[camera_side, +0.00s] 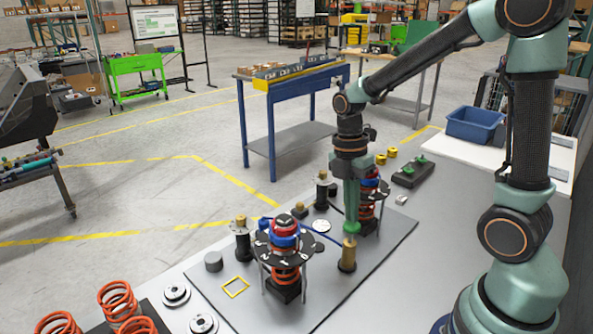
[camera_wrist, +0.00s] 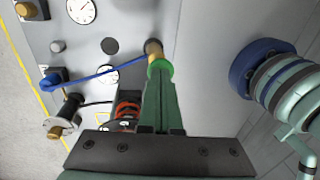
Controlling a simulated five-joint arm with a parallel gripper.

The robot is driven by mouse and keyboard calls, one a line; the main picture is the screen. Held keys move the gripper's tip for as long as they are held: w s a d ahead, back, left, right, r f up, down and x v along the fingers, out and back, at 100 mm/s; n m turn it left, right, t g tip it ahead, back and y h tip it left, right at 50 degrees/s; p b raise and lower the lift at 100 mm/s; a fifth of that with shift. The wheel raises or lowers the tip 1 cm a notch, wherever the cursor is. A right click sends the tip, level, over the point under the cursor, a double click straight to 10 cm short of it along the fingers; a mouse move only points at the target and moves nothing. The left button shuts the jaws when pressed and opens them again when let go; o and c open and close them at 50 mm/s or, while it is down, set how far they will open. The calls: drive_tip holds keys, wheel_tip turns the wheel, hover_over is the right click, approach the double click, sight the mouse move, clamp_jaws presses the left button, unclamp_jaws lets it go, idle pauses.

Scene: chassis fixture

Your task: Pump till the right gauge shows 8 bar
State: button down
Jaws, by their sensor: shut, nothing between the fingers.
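My gripper (camera_side: 351,222) points straight down, its green fingers shut with nothing between them. Right below the fingertips stands a pump with a brass-coloured plunger (camera_side: 348,250) on a dark round base. In the wrist view my gripper (camera_wrist: 159,72) covers part of the plunger (camera_wrist: 153,47).
A blue hose (camera_wrist: 95,71) runs from the pump to a blue fitting (camera_wrist: 50,78). Spring assemblies stand left (camera_side: 285,250) and behind the pump (camera_side: 370,200). A yellow square frame (camera_side: 235,287) lies front left. The plate's right side is clear.

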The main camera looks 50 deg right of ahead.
drive_tip(key=shift+f, duration=0.2)
drive_tip(key=shift+s+f, duration=0.1)
drive_tip(key=shift+f, duration=1.35)
drive_tip(key=shift+r, duration=0.1)
wheel_tip(320, 180, up, 14)
drive_tip(key=w+d, duration=0.1)
drive_tip(key=w, duration=0.1)
drive_tip(key=shift+r, duration=0.1)
